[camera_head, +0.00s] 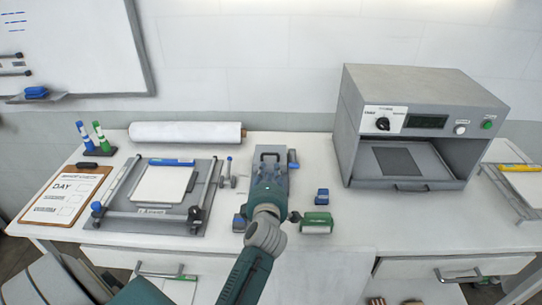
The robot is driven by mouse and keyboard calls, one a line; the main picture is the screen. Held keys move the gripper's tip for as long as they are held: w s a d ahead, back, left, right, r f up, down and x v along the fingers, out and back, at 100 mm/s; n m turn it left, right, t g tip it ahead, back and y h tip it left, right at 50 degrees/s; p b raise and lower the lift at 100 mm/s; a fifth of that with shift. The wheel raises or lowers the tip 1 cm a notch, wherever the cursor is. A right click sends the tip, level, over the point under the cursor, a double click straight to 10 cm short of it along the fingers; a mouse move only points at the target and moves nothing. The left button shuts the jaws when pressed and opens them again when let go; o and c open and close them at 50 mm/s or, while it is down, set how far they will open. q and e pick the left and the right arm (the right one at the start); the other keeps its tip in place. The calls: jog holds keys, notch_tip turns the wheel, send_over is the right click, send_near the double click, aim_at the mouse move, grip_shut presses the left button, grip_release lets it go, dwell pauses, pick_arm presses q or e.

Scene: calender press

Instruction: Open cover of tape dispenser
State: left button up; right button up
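A grey-blue device (269,175) with a dark loop-shaped handle near its back stands in the middle of the table; it may be the tape dispenser, but I cannot tell for sure. My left arm reaches up from below. Its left gripper (264,209) is at the front end of this device and hides part of it. I cannot make out the fingers, or whether they touch the device. My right gripper is not in view.
A small blue object (322,196) and a green block (317,222) lie just right. A paper frame (150,222), clipboard (68,194) and white roll (186,132) are left and behind. A grey press (420,90) stands right. The table front between is clear.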

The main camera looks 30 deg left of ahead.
aim_at(270, 154)
pick_arm(q)
jog(key=x, duration=1)
jog(key=shift+w+a+f+p, duration=0.15)
jog(key=shift+w+p, duration=0.1)
jog(key=shift+p, duration=0.15)
grip_shut()
